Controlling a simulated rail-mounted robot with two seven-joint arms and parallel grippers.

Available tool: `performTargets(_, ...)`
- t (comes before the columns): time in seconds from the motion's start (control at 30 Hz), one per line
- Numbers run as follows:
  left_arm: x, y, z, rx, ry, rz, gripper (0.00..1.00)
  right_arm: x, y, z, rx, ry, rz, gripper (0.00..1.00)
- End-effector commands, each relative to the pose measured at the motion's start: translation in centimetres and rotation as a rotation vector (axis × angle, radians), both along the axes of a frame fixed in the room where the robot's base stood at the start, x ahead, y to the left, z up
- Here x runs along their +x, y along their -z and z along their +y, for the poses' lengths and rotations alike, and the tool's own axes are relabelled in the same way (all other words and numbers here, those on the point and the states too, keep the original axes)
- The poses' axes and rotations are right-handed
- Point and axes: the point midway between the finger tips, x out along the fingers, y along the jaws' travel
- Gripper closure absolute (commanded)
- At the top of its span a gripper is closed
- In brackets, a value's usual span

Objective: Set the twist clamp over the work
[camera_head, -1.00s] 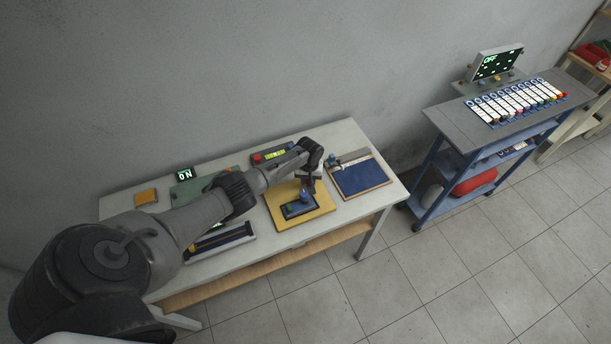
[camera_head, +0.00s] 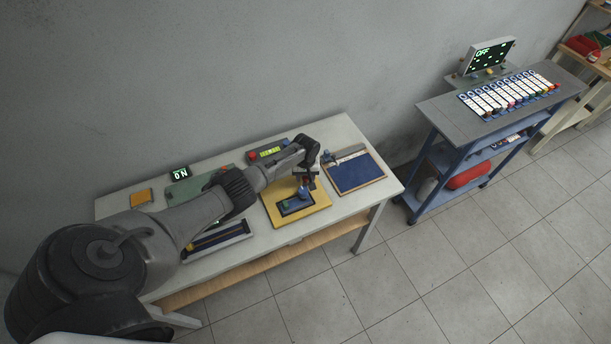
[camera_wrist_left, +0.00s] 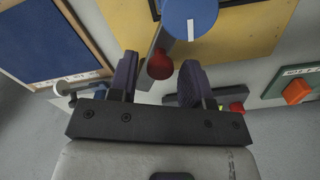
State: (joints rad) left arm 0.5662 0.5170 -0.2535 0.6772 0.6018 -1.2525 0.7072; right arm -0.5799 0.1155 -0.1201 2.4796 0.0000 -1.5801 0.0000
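The twist clamp has a round blue body with a white mark (camera_wrist_left: 191,18), and a grey arm reaches from it to a red knob (camera_wrist_left: 160,65). The clamp's blue body (camera_head: 304,193) stands on the yellow board (camera_head: 270,207), which also shows in the left wrist view (camera_wrist_left: 255,30). My left gripper (camera_head: 309,179) is just above the clamp. In the left wrist view its fingers (camera_wrist_left: 158,72) are apart, with the red knob showing in the gap between them; I cannot tell if they touch it. The work under the clamp is partly hidden. My right gripper is out of view.
A blue panel (camera_head: 356,174) lies to the right of the yellow board. A box with a red button (camera_head: 266,152) is behind it, and a dark slotted tray (camera_head: 218,240) is to the left. A blue trolley (camera_head: 480,110) stands apart at right.

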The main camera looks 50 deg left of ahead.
Motion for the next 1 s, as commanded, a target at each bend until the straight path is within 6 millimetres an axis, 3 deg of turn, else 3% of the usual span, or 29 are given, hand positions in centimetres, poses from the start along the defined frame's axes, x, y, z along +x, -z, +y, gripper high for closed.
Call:
performTargets(0.43,0.0,-0.9,0.0,0.000,0.001,0.000,0.48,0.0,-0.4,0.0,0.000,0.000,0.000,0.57)
performTargets(1.0,0.0,-10.7,0.0,0.001,0.002,-0.002,0.48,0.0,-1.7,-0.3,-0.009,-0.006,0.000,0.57)
